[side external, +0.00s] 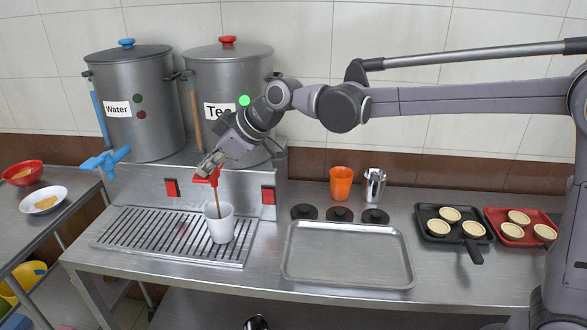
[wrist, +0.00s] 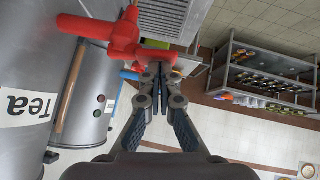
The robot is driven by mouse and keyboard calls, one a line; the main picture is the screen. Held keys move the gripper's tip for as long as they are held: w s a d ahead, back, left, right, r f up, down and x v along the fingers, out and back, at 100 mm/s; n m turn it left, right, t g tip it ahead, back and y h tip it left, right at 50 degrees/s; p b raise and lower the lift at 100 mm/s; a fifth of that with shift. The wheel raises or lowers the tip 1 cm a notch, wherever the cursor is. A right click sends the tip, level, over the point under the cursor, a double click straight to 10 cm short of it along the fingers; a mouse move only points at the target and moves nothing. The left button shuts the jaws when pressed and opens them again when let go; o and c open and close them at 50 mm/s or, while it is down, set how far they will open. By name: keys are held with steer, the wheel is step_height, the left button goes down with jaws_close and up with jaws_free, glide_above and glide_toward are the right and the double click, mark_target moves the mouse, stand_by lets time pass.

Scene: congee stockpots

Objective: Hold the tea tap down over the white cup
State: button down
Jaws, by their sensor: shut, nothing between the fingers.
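The red tea tap (side external: 207,178) is on the front of the right-hand pot, labelled "Tea" (side external: 228,70). A thin brown stream (side external: 217,196) runs down from the tap into the white cup (side external: 221,226), which stands upright on the drip grate below. My gripper (side external: 206,167) is shut and empty, its fingertips at the top of the tap and appearing to touch it. In the wrist view the shut fingertips (wrist: 160,76) lie against the end of the red tap's handle (wrist: 154,56). I cannot make out the cup clearly there.
The Water pot (side external: 135,100) with its blue tap (side external: 105,160) stands at the left. An empty metal tray (side external: 347,284) lies right of the drip grate (side external: 130,228). Behind it are an orange cup (side external: 341,183), a metal cup (side external: 375,186) and dark discs.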

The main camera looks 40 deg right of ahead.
steer(key=shift+s+a+f+n+t+h, duration=0.2)
steer(key=shift+f+n+t+h, duration=0.1)
steer(key=shift+f+t, duration=0.1)
steer(key=shift+f, duration=0.4)
steer(key=shift+r, duration=0.15)
stand_by(3.8)
steer(key=shift+r, duration=0.65)
